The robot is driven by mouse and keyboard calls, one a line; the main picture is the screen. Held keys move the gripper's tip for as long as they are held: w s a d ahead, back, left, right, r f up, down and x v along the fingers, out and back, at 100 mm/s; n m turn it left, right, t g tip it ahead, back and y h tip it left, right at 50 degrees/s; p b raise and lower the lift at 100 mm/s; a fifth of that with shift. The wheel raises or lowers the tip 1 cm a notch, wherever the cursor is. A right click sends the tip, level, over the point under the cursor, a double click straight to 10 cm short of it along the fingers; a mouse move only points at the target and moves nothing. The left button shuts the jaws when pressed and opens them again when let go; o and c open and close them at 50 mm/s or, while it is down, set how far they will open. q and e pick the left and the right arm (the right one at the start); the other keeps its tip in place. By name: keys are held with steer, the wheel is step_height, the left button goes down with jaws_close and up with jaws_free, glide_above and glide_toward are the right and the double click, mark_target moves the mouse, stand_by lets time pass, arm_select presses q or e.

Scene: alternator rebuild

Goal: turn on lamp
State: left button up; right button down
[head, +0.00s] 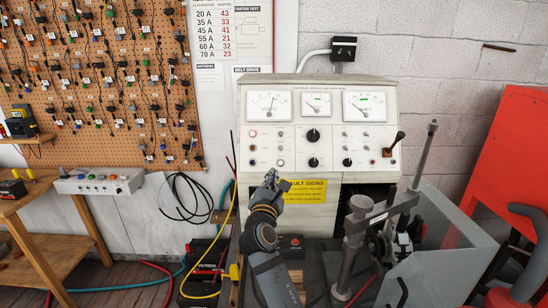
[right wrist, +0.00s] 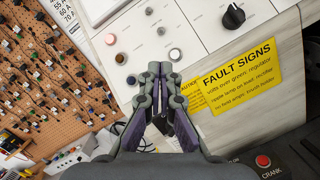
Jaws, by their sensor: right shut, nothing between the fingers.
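The pale test bench panel (head: 330,110) stands in the middle of the head view, with three dial meters, dark knobs and small round buttons or lamps. At its left, a pale round fitting with a reddish rim (head: 252,133) looks like a lamp; it also shows in the right wrist view (right wrist: 110,39). I cannot tell whether it is lit. My left gripper is out of view.
A yellow fault signs label (head: 305,191) is right of my gripper. A metal clamp stand (head: 357,230) and grey guard (head: 450,245) stand at the lower right. Yellow cable (head: 228,220) hangs at the left.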

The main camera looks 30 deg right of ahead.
mark_target(281, 149)
steer(key=p+x, duration=0.2)
steer(key=x, duration=0.5)
steer(key=shift+d+r, duration=0.1)
steer(key=shift+d, duration=0.05)
steer(key=shift+p+x, duration=0.3)
steer(key=shift+x, duration=0.7)
steer(key=shift+w+d, duration=0.25)
steer(key=shift+w, duration=0.1)
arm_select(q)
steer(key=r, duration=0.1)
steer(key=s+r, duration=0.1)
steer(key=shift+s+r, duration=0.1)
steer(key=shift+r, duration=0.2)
